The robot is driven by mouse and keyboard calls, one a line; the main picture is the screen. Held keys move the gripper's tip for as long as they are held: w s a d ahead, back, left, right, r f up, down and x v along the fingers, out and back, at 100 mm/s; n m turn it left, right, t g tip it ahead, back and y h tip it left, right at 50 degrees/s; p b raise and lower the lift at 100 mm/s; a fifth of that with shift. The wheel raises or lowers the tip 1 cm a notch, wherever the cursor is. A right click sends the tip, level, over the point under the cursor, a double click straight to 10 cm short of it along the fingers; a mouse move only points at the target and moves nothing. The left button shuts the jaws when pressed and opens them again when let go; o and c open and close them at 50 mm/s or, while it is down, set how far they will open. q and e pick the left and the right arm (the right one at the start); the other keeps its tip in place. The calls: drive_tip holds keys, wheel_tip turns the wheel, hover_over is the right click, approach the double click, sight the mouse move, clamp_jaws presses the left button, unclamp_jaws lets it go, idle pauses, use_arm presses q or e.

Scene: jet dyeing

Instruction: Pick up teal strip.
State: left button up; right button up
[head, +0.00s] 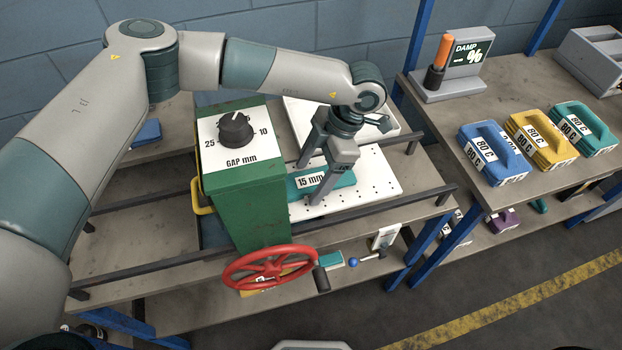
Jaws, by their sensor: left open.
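A flat teal strip (345,180) with a white "15 mm" label lies on a white perforated board (375,187), just right of the green gap machine. My left gripper (309,184) points down over the strip and is open. One finger is on the strip's far side and the other on its near side, with the label between them. I cannot tell whether either finger touches the strip.
The green machine (262,205) with a black gap knob stands close left of the gripper, its red handwheel (270,268) in front. Dark rails (420,198) cross the bench. Blue (495,172), yellow (527,155) and teal (567,142) "80 C" blocks sit on the right table.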

use_arm(q)
drive_tip(key=shift+c, duration=0.6)
drive_tip(key=c, duration=1.2)
drive_tip(key=shift+r, duration=0.2)
